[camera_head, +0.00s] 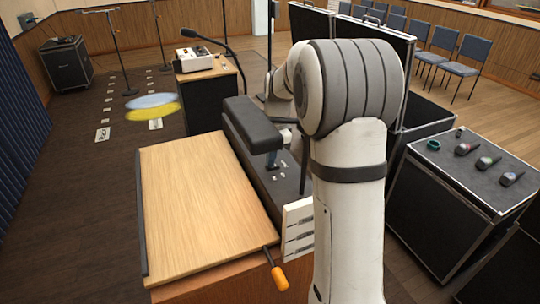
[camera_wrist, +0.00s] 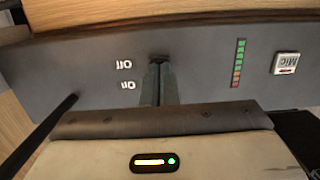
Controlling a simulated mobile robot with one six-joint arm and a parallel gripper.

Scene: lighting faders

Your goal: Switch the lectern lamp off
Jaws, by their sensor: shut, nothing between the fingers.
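In the wrist view, the lectern's dark grey panel (camera_wrist: 205,75) carries the words "Off" (camera_wrist: 124,64) and "On" (camera_wrist: 128,85), seen upside down. A small dark switch (camera_wrist: 158,57) shows beside "Off", just past my fingertips. My gripper (camera_wrist: 160,75) is shut and empty, its fingers over the panel and partly hiding the switch. I cannot tell if they touch it. In the head view, a long dark bar (camera_head: 250,124), apparently the lamp's shade, hangs over the panel. My gripper (camera_head: 271,160) is partly hidden below it. I cannot tell whether the lamp is lit.
A "Mic" button (camera_wrist: 287,63) and a coloured level meter (camera_wrist: 239,63) sit on the same panel. A dark rod (camera_wrist: 40,137) stands at left. The wooden lectern top (camera_head: 205,195) is clear. A black case (camera_head: 470,165) with small devices stands at right.

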